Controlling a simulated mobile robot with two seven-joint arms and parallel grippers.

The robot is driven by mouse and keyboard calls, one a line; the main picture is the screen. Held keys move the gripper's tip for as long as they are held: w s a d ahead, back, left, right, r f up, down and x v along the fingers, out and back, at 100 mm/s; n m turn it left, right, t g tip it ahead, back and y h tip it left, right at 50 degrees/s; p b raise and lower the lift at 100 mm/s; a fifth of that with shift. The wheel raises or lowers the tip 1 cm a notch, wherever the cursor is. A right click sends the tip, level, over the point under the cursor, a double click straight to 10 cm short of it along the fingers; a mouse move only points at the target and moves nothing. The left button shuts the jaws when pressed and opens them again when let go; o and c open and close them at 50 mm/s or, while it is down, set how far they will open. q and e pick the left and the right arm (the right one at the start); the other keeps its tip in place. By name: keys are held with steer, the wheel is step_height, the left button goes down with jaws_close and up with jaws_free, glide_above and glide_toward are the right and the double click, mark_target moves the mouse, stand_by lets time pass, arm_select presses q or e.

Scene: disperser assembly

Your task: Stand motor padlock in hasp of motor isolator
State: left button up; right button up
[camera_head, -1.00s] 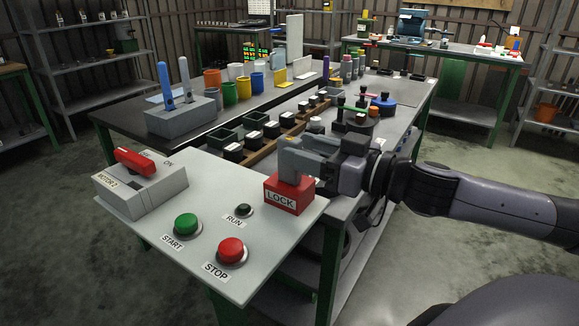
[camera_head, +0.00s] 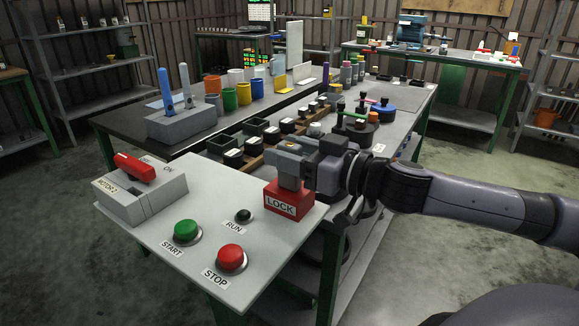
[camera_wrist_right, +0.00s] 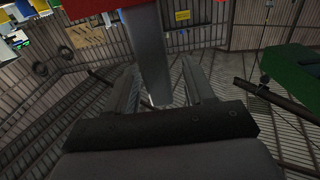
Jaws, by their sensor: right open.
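The padlock has a red body (camera_head: 288,203) marked LOCK and sits on the right part of the light grey panel. My right gripper (camera_head: 287,170) is just above the body. In the right wrist view, a grey bar, apparently the shackle (camera_wrist_right: 148,50), stands between the open right fingers (camera_wrist_right: 162,85); I cannot tell whether they touch it. The motor isolator (camera_head: 150,200) is a grey box labelled MOTOR 2 at the panel's left, with a red handle (camera_head: 134,168) near an ON mark. Its hasp is not distinct. My left gripper is out of view.
The green START button (camera_head: 186,230), red STOP button (camera_head: 231,257) and small RUN lamp (camera_head: 243,215) lie between isolator and padlock. Behind is a table with a grey block (camera_head: 183,123), coloured cups and small bins.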

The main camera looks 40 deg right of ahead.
steer(key=c, duration=0.9)
jaws_close()
steer(key=shift+r, duration=0.1)
